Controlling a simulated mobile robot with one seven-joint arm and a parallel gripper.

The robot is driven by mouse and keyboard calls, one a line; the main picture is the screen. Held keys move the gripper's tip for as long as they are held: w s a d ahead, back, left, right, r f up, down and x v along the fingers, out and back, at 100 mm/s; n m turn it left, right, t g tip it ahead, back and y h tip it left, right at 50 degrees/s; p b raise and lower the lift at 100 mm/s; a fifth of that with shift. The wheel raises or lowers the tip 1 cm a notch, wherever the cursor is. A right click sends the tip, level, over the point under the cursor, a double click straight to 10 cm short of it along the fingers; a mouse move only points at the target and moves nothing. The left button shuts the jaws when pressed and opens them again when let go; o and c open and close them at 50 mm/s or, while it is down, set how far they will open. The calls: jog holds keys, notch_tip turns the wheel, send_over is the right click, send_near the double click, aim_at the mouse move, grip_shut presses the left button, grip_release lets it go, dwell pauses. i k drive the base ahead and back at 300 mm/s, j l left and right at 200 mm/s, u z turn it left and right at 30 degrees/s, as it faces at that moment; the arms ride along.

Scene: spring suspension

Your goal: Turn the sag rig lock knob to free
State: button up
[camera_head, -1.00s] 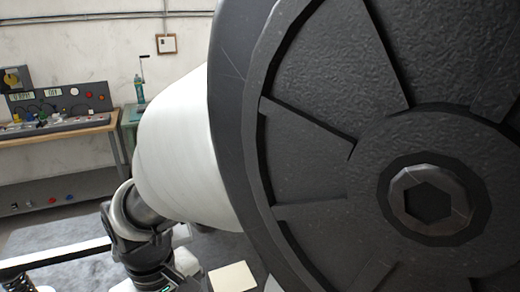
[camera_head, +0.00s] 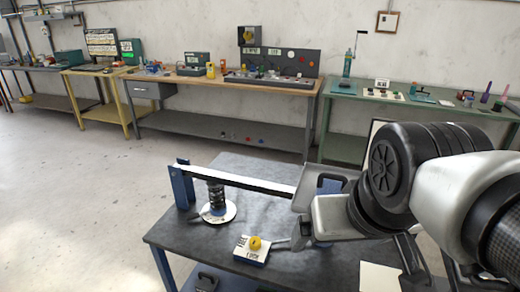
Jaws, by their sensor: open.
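The lock knob (camera_head: 255,243) is a small yellow knob on top of a white-topped blue block (camera_head: 252,256) on the dark table. The block has black lettering, too small to read surely. Beside it, the sag rig has a long bar (camera_head: 240,180) running from a blue post (camera_head: 184,186) toward my arm. A dark spring (camera_head: 216,196) stands under the bar on a white disc (camera_head: 217,213). My gripper (camera_head: 284,243) is open, just right of the knob. Its fingers are small and partly hidden by my wrist, so I cannot tell whether they touch the block.
The dark table (camera_head: 185,240) holds the rig; its right side is covered by my arm. A pale sheet (camera_head: 380,278) lies at its front right. A wooden workbench (camera_head: 220,83) and a green bench (camera_head: 420,102) stand along the back wall. Open floor (camera_head: 70,190) lies left.

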aim_at(255, 242)
jog(key=i+j+z, duration=0.2)
jog(key=j, duration=0.75)
jog(key=l+u, duration=0.15)
jog(key=k+l+u, duration=0.15)
jog(key=l, duration=0.15)
jog(key=i+j+z, duration=0.2)
jog(key=j+z, duration=0.2)
jog(key=i+j+z, duration=0.1)
jog(key=j+z, duration=0.3)
